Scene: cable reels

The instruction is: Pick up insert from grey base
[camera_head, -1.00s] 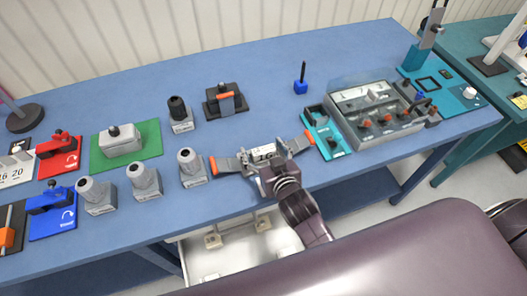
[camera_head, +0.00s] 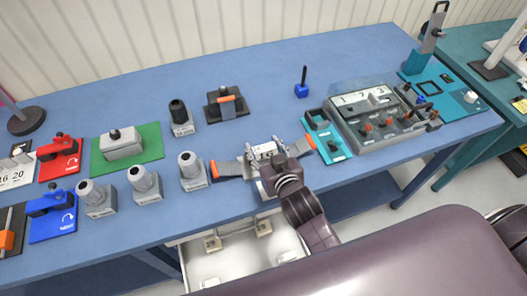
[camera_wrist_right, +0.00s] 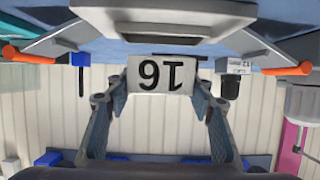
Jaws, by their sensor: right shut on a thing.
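The insert is a small white block (camera_wrist_right: 160,74) with the dark number 16, upside down in the right wrist view. My right gripper (camera_wrist_right: 161,85) is shut on it, one finger on each side. In the head view the insert (camera_head: 263,150) shows at the tip of my right gripper (camera_head: 267,160). It is over the grey base (camera_head: 266,190), at the table's front edge, whose two grey arms end in orange tips. My gripper hides much of the base in the head view, so any gap beneath the insert is hard to judge. My left gripper is not in view.
Several grey holders (camera_head: 146,184) stand to the left, near the front edge. A grey tray (camera_head: 375,118) with knobs and a teal holder (camera_head: 328,138) stand to the right. A blue stand (camera_head: 301,90) is behind. An open drawer (camera_head: 240,262) lies below the table edge.

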